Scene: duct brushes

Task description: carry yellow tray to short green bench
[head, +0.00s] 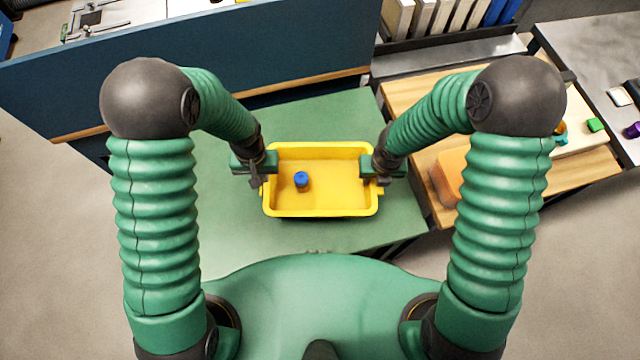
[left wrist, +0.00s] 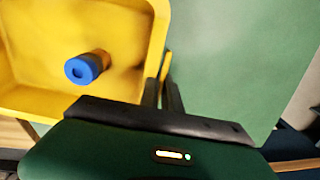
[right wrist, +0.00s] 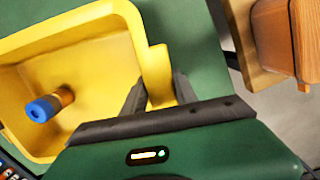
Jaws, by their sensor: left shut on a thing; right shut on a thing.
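The yellow tray (head: 335,197) is over the short green bench (head: 310,115) in the head view. A small blue-topped cylinder (head: 301,180) stands inside it, left of its middle. My left gripper (head: 262,178) is shut on the tray's left edge. My right gripper (head: 380,177) is shut on its right edge. The left wrist view shows the tray (left wrist: 120,35) and the blue-topped cylinder (left wrist: 88,67). The right wrist view shows the tray (right wrist: 100,50) with a handle tab between my fingers. I cannot tell whether the tray touches the bench.
A wooden-topped table (head: 410,95) with an orange block (head: 447,178) stands right of the bench. A dark blue panel (head: 200,60) is behind. A grey table (head: 590,50) with small coloured items is at far right. Bare green surface surrounds the tray.

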